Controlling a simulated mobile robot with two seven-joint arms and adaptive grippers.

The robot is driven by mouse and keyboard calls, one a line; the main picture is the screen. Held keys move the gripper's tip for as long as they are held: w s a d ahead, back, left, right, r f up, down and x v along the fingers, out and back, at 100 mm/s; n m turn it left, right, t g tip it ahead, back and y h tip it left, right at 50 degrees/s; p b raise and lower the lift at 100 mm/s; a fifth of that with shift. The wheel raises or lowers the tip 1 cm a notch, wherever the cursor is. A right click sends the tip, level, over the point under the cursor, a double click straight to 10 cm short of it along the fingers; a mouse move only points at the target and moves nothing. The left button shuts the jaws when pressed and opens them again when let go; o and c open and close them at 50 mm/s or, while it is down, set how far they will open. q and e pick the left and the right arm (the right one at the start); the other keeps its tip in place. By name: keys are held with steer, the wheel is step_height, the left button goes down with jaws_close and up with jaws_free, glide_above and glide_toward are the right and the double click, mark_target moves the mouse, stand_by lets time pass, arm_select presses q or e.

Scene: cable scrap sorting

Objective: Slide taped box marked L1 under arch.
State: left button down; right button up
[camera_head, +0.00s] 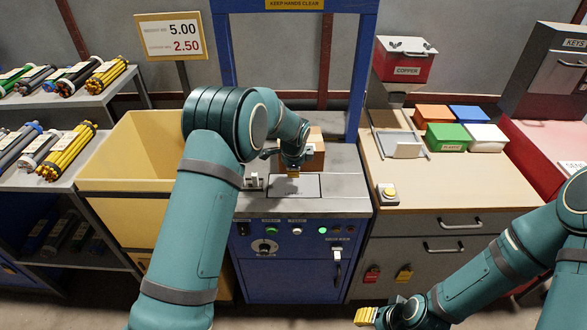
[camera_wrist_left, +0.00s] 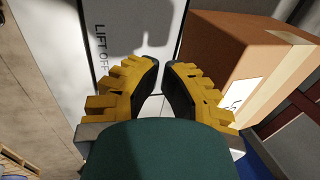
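The brown cardboard box (camera_head: 316,149) stands at the back of the grey bench top, near the blue arch (camera_head: 362,70), partly hidden behind my left wrist. In the left wrist view the box (camera_wrist_left: 228,52) is at the right, with tape on top and a white label whose mark I cannot read fully. My left gripper (camera_head: 292,174) points down in front of the box, over a plate reading "LIFT OFF" (camera_wrist_left: 100,42). Its fingers (camera_wrist_left: 165,66) are slightly apart with nothing between them. My right gripper (camera_head: 366,316) hangs low at the bottom, away from the bench; its opening is unclear.
A yellow bin (camera_head: 128,213) stands left of the bench, beside shelves of cable bundles. A red copper bin (camera_head: 404,60) is behind.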

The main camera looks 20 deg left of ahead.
mark_target(315, 139)
arm_select(q)
steer(key=shift+w+a+p, duration=0.15)
steer(key=shift+w+a, duration=0.1)
steer(key=shift+w, duration=0.7)
steer(key=shift+w+a+p, duration=0.15)
steer(key=shift+w+a, duration=0.1)
steer(key=shift+w, duration=0.7)
steer(key=shift+s, duration=0.1)
steer(key=shift+s+d, duration=0.15)
steer(key=shift+s, duration=0.35)
steer(key=shift+w+d, duration=0.2)
steer(key=shift+d, duration=0.45)
steer(key=shift+w+d, duration=0.15)
steer(key=shift+d, duration=0.5)
steer(key=shift+w+a, duration=0.25)
steer(key=shift+w, duration=0.6)
steer(key=shift+w+a, duration=0.25)
steer(key=shift+w, duration=0.55)
steer(key=shift+s, duration=0.1)
